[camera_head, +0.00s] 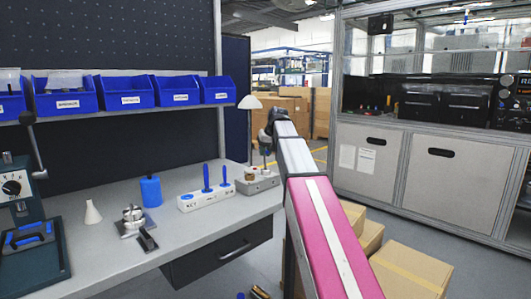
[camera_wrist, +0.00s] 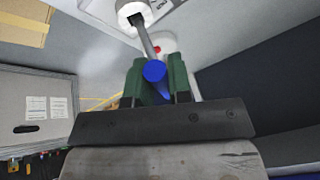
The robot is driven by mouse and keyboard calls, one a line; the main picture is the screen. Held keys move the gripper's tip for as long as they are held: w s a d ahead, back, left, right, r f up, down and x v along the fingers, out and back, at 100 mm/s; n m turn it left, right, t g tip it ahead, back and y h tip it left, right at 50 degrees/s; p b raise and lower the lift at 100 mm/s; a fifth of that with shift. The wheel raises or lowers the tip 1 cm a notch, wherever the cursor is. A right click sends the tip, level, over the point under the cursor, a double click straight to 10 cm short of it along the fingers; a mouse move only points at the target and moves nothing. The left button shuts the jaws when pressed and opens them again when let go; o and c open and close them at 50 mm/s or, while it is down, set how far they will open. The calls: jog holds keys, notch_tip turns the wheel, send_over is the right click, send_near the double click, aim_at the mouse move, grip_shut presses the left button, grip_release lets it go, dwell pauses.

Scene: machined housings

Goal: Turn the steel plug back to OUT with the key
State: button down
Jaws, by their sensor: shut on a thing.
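My gripper (camera_wrist: 162,85) has its green fingers shut on the blue handle of a key (camera_wrist: 155,70) in the wrist view. The key's grey shaft runs up to a pale round boss with a dark square opening (camera_wrist: 135,18). The shaft's end meets this opening; I cannot tell how deep it sits. In the head view my gripper (camera_head: 266,150) is small and points down above a grey housing (camera_head: 262,184) at the bench's right end. The arm partly hides it. The steel plug's marks are not readable.
A white block (camera_head: 205,200) marked KEY holds upright blue-handled tools left of the housing. Blue bins (camera_head: 125,92) line the shelf above. Cardboard boxes (camera_head: 410,272) stand on the floor.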

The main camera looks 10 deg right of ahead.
jog(key=shift+n+g+y, duration=0.4)
jog(key=shift+n+y, duration=0.1)
jog(key=shift+n, duration=0.9)
jog(key=shift+n+g+y, duration=0.3)
jog(key=shift+n+g, duration=0.2)
jog(key=shift+n, duration=0.9)
jog(key=shift+w+n, duration=0.1)
jog(key=shift+n, duration=0.5)
jog(key=shift+n+g, duration=0.5)
jog(key=shift+n, duration=0.3)
